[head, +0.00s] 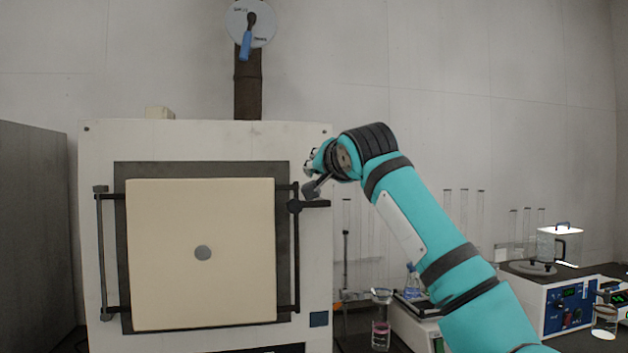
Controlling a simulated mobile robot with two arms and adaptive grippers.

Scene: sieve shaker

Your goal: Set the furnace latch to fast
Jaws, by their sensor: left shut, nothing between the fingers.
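The cream furnace door (180,255) looks closed in the white furnace front (220,140). On the door's right side is a dark vertical bar with a round pivot (295,206) and a short black latch handle (318,204) sticking out level to the right. My left gripper (314,190) is at the upper right of the door, right by this handle. Its fingers are shut with nothing between them and point down-left. Whether they touch the handle cannot be told. The wrist hides part of the furnace's right edge. My right gripper is not in view.
A dial with a blue lever (246,46) sits on the flue pipe (248,85) above the furnace. To the right are glass tubes, a beaker (381,330), a balance (418,312) and a blue-panelled water bath (560,305). A grey cabinet (35,230) stands at left.

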